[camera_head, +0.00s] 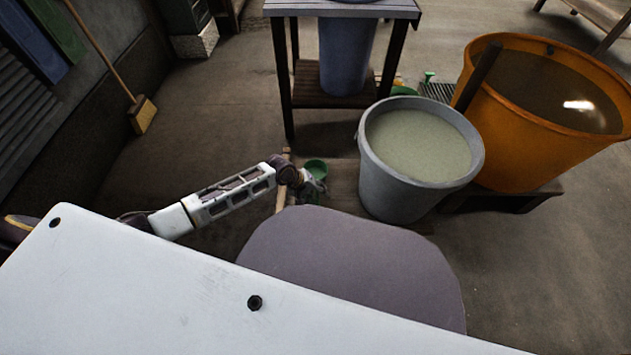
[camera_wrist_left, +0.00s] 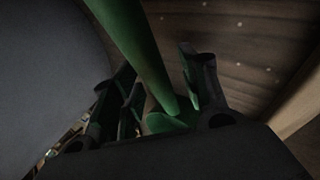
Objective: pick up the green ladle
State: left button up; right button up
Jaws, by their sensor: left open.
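The green ladle (camera_head: 316,168) is low beside the grey bucket in the head view, partly hidden by my left gripper (camera_head: 314,184). In the left wrist view the ladle's green handle (camera_wrist_left: 137,50) runs down from the top to a wider green part at the bottom. My left gripper (camera_wrist_left: 165,100) is open there, with its dark fingers on either side of the handle. I cannot tell whether a finger touches it. My right gripper is not in view.
The grey bucket (camera_head: 375,190) of pale liquid stands right of my left gripper. An orange tub (camera_head: 480,130) stands behind it on a low stand. A dark table (camera_head: 283,75) with a blue bucket (camera_head: 345,65) is at the back.

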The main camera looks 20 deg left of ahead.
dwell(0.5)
pick_arm(q)
grip_shut()
